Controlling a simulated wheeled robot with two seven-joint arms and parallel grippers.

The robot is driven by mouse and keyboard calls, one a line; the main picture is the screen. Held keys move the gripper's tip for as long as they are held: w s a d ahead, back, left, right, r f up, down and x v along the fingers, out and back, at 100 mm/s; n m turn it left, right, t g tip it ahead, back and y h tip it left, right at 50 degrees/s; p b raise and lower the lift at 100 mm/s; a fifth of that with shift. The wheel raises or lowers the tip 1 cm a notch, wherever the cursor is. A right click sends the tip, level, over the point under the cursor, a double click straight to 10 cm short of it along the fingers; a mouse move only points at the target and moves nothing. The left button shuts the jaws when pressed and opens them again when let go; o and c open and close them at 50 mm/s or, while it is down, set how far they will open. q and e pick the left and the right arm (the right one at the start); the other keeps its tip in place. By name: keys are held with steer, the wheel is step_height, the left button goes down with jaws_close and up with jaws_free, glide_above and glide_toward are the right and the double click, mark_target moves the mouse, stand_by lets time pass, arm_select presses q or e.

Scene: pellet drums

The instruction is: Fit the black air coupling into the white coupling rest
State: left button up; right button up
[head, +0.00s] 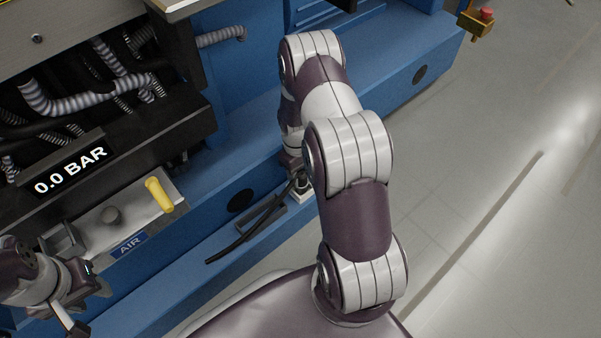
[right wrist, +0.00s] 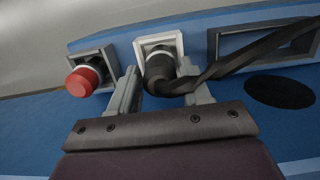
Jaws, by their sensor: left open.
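The black air coupling (right wrist: 158,72) shows in the right wrist view, with its black hose running off to the right. Its far end is at the opening of the white coupling rest (right wrist: 176,40), a square white frame. How deep it sits cannot be told. My right gripper (right wrist: 160,88) has one finger on each side of the coupling, close against it. In the head view the white rest (head: 302,196) is partly hidden by my right arm, and the hose (head: 240,240) trails to the lower left. My left gripper (head: 84,304) is open and empty at the lower left.
A red-capped part (right wrist: 84,80) sits in a grey frame left of the white rest. An empty grey frame (right wrist: 225,46) is on the right, with the hose crossing it. A yellow handle (head: 159,195) stands on the panel above the AIR label (head: 128,246).

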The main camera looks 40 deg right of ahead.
steer(key=shift+o, duration=0.5)
steer(key=r+p, duration=0.1)
steer(key=r, duration=0.1)
steer(key=r+p, duration=0.2)
steer(key=r, duration=0.1)
steer(key=r+p, duration=0.2)
steer(key=r, duration=0.1)
steer(key=shift+w, duration=0.4)
steer(key=shift+f, duration=0.1)
